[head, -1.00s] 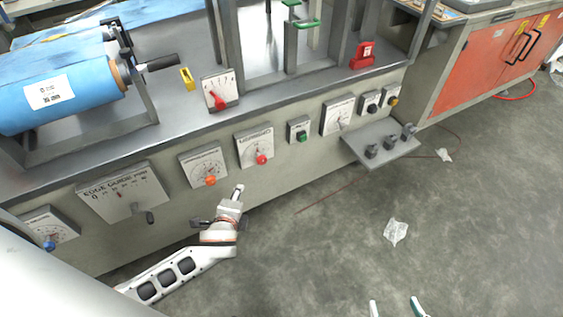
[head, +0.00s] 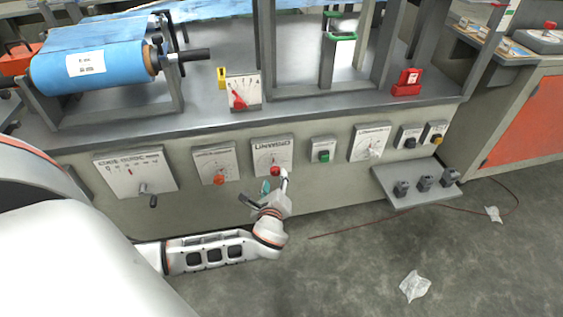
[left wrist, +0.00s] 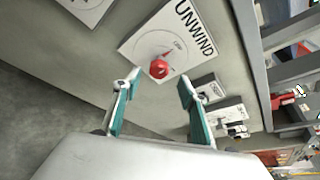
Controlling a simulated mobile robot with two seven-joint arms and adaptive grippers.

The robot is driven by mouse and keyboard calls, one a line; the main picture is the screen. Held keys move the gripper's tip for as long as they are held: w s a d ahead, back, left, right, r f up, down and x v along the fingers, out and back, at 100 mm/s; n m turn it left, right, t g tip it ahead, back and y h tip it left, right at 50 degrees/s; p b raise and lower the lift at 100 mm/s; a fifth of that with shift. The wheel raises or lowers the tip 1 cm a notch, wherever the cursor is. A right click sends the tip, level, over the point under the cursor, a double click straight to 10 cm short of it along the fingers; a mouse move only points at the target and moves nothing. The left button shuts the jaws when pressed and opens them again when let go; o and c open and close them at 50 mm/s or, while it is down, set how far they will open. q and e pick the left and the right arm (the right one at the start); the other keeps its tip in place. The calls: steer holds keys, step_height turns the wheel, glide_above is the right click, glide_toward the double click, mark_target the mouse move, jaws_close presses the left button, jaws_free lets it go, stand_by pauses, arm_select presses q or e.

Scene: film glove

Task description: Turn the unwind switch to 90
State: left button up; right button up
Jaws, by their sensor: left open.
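The unwind switch is a white panel (head: 259,150) on the front of the machine, with a round red knob (head: 275,171) at its lower edge. In the left wrist view the panel (left wrist: 204,65) reads UNWIND, and its red knob (left wrist: 159,69) and thin red pointer show clearly. The scale numbers are too small to read. My left gripper (head: 265,188) is just below and in front of the knob. In the left wrist view the left gripper (left wrist: 157,88) is open and empty, its teal fingers spread to either side below the knob, apparently not touching it. My right gripper is out of view.
Other dial panels flank it: one with an orange-red knob (head: 219,180) to the left and a green-button box (head: 323,151) to the right. The edge guide panel (head: 135,173) is further left. A small shelf (head: 415,187) juts out at the right. The floor in front is mostly clear.

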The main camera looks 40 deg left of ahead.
mark_target(276, 173)
arm_select(q)
steer(key=shift+w+a+f+b, duration=0.45)
steer(key=shift+w+a+f, duration=0.35)
steer(key=shift+w+a, duration=0.15)
steer(key=b+x, duration=0.1)
steer(key=x, duration=0.2)
steer(key=shift+w, duration=0.3)
steer(key=shift+w+a+r, duration=0.1)
steer(key=shift+a+r, duration=0.05)
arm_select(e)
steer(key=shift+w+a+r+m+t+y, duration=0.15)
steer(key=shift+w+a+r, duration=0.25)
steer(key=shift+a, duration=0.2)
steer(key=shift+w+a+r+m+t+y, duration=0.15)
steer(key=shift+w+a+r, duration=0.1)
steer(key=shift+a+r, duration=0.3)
arm_select(q)
steer(key=c, duration=1.1)
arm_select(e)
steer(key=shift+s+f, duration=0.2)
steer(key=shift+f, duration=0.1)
